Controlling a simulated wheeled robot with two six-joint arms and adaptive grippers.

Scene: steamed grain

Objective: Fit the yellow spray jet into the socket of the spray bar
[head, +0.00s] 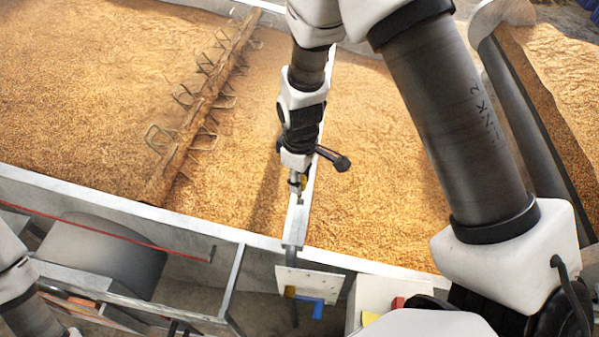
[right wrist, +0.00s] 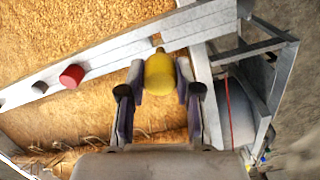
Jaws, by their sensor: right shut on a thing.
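The yellow spray jet (right wrist: 159,76) is between the fingers of my right gripper (right wrist: 160,92), which is shut on it. Its narrow end points up the wrist picture, toward the grey spray bar (right wrist: 112,57). I cannot tell whether the tip touches the bar. A red piece (right wrist: 71,76) and a dark round piece (right wrist: 40,87) sit on the bar. My left gripper is out of view.
The bar crosses a grain bed (head: 375,160). A wooden beam with wire loops (head: 205,110) lies to the left. A pale metal wall (head: 130,206) edges the bed. Below it are a pale plate with a blue piece (head: 311,307) and a red block (head: 398,303).

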